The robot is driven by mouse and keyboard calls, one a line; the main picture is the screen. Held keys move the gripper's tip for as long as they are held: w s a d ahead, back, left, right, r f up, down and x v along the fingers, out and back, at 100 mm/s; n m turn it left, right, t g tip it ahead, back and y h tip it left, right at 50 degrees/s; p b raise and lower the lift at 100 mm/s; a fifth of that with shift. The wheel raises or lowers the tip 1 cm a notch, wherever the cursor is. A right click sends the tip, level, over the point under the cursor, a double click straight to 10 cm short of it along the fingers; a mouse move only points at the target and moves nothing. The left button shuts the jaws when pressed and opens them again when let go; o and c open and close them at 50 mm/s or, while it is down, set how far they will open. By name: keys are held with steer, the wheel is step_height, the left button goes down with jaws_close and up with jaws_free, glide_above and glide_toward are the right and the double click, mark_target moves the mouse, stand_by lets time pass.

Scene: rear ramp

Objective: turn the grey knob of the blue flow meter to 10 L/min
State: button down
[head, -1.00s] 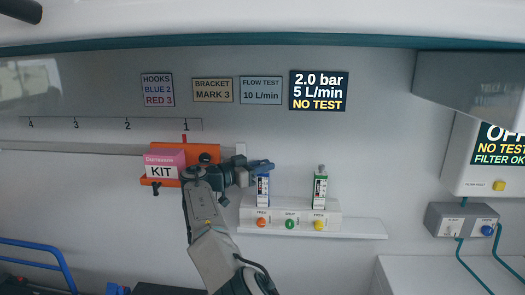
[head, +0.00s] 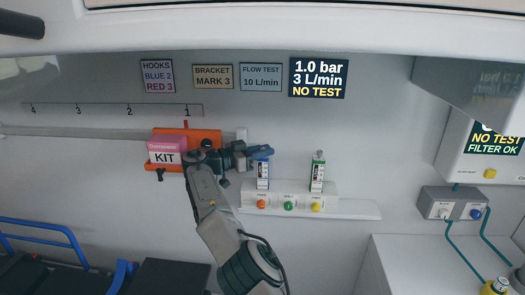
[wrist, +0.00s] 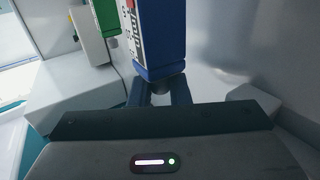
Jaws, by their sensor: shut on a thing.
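The blue flow meter (head: 263,174) stands upright on the white ledge; its blue body (wrist: 158,45) fills the top middle of the wrist view. My gripper (head: 263,152) reaches in from the left at the meter's top end. In the wrist view, its fingers are shut on the grey knob (wrist: 170,88), of which only a dark part shows between them. The knob's scale marks cannot be read. The wall display (head: 319,78) reads 1.0 bar, 3 L/min, NO TEST. A sign (head: 261,77) reads FLOW TEST 10 L/min.
A green flow meter (head: 317,173) stands to the right of the blue one. Orange, green and yellow buttons line the white block (head: 330,190) below. An orange bracket (head: 209,136) with a pink and white kit box (head: 166,150) is at left, close behind my arm.

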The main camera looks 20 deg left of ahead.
steer(key=c, duration=1.4)
jaws_free()
steer(key=shift+f, duration=0.1)
step_height(320, 180, up, 5)
steer(key=p, duration=0.3)
steer(key=shift+f+p, duration=0.15)
steer(key=shift+p, duration=0.25)
steer(key=shift+d+f+b, duration=0.15)
steer(key=shift+f+b, duration=0.3)
steer(key=shift+b, duration=0.65)
steer(key=b, duration=0.1)
steer(key=d+b, duration=0.1)
steer(key=b, duration=0.1)
steer(key=shift+w+r, duration=0.1)
steer(key=shift+r, duration=0.15)
steer(key=d+r+b, duration=0.6)
steer(key=d+b, duration=0.4)
steer(key=shift+d+r, duration=0.2)
steer(key=shift+r, duration=0.2)
